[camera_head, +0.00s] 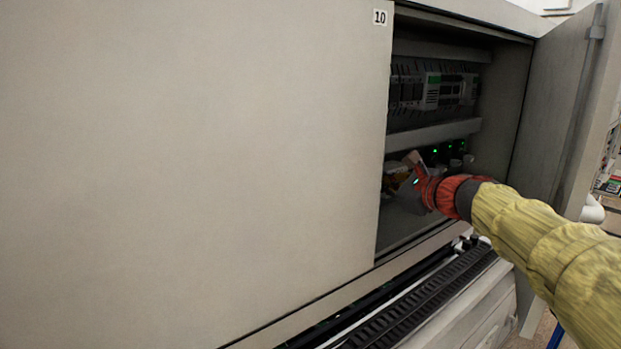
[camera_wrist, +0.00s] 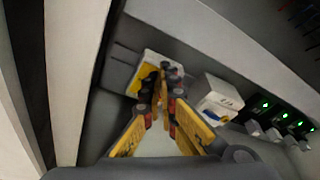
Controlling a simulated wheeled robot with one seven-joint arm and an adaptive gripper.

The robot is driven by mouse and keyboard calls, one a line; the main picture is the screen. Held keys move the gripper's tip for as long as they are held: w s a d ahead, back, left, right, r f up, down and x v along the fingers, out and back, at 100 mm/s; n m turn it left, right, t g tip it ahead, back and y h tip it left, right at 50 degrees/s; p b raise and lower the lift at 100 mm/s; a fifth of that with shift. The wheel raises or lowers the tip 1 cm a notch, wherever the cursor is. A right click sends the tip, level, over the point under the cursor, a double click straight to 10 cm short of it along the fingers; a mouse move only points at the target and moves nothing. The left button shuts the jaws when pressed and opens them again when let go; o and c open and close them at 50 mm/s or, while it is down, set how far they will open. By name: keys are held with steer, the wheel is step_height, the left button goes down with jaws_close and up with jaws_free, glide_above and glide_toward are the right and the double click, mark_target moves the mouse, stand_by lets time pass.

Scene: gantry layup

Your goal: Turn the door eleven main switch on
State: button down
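The main switch (camera_wrist: 149,69) shows in the wrist view as a yellow and white plate with a dark knob, inside the open cabinet. My gripper (camera_wrist: 162,92) has its yellow fingers reaching up to the knob, one on each side of it. The fingertips overlap the dark knob in the picture, so I cannot tell whether they press on it. The knob's turned position is hidden. In the head view my gripper (camera_head: 408,172) is inside the cabinet's lower compartment and hides most of the switch.
A white box-shaped device (camera_wrist: 216,99) stands just right of the fingers, with several green-lit modules (camera_wrist: 265,104) beyond. A shelf (camera_head: 433,134) with electrical modules (camera_head: 440,91) above runs over the arm. The open door (camera_head: 562,105) is at right; the closed panel marked 10 (camera_head: 200,140) is at left.

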steer(key=shift+d+f+b+v, duration=0.15)
steer(key=shift+b+v, duration=0.25)
steer(key=shift+v, duration=1.05)
steer(key=shift+d+f+b+v, duration=0.15)
steer(key=shift+b+v, duration=0.25)
steer(key=shift+v, duration=1.05)
steer(key=shift+a, duration=0.15)
